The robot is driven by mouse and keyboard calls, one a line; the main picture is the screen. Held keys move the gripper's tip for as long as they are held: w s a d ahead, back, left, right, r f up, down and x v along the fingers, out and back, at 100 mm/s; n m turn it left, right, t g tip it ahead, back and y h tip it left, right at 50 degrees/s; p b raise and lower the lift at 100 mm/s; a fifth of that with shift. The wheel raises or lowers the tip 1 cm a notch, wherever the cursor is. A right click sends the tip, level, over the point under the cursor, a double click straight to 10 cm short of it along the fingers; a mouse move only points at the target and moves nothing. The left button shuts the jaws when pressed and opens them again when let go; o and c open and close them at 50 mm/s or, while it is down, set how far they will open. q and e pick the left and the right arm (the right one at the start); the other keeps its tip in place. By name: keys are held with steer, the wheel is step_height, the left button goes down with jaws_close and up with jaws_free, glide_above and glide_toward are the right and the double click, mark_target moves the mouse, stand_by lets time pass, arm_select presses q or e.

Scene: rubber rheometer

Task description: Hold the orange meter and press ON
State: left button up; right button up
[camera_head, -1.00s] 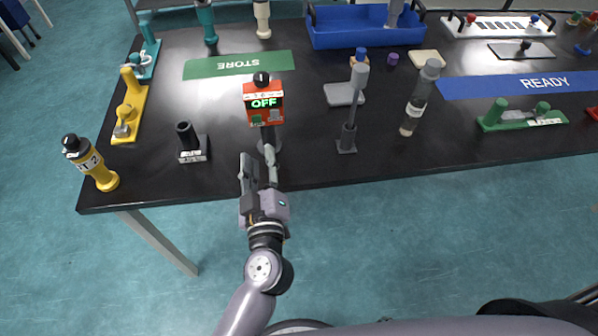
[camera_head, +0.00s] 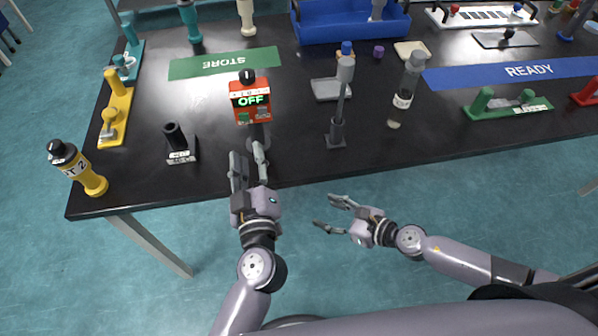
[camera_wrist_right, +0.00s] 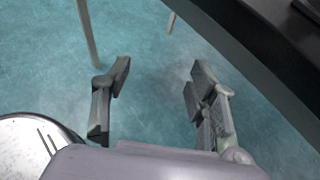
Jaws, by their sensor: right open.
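The orange meter (camera_head: 250,101) stands upright on a stand at the front of the black table, left of the middle. Its display reads OFF in green, a black knob tops it, and small buttons sit below the display. My left gripper (camera_head: 246,150) is open and empty just in front of and below the meter, with its fingers pointing toward the stand. It partly hides the stand's foot. My right gripper (camera_head: 323,210) is open and empty in front of the table's front edge, over the floor. Its two spread fingers also show in the right wrist view (camera_wrist_right: 160,82).
A black holder (camera_head: 179,145) and a yellow bottle (camera_head: 78,168) stand left of the meter. A grey stand (camera_head: 338,115) and a clear grey-capped tube (camera_head: 406,90) stand right of it. The green STORE mat (camera_head: 225,63) lies behind. The table's front edge is dark.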

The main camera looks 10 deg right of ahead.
steer(key=a+r+n+y, duration=0.2)
steer(key=a+r+n, duration=0.1)
steer(key=a+r, duration=0.25)
steer(key=m+t+h, duration=0.3)
steer(key=m+t, duration=0.3)
steer(key=t, duration=0.1)
glide_toward(260, 132)
steer(key=x, duration=1.1)
steer(key=shift+w+a, duration=0.25)
steer(key=shift+w, duration=0.1)
steer(key=shift+c, duration=0.4)
jaws_close()
arm_select(q)
jaws_close()
stand_by(0.6)
